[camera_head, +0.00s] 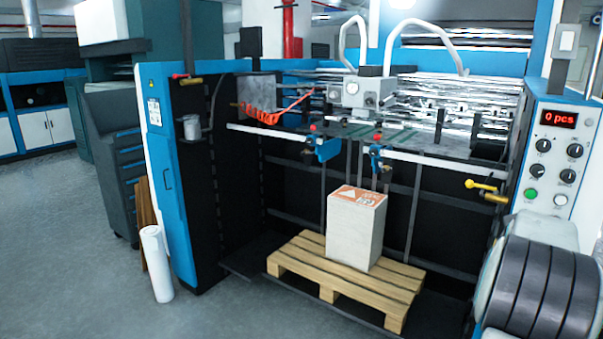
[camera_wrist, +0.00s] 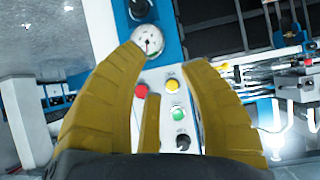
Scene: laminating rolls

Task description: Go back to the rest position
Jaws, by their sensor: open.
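My gripper (camera_wrist: 163,62) shows in the wrist view, with its yellow fingers spread and nothing between them. The fingers point toward a white control panel (camera_wrist: 157,78). A red button (camera_wrist: 141,91), a yellow button (camera_wrist: 172,85) and a green button (camera_wrist: 177,113) show between and just beyond the fingers. A round gauge (camera_wrist: 148,41) sits above them. I cannot tell how far the fingertips are from the panel. My gripper does not show clearly in the head view.
In the head view, a blue and black machine (camera_head: 176,200) fills the middle. A paper stack (camera_head: 355,232) stands on a wooden pallet (camera_head: 300,262) inside it. A white roll (camera_head: 156,264) stands upright at its left. A control panel (camera_head: 560,160) reads "0 pcs". Grey floor at left is free.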

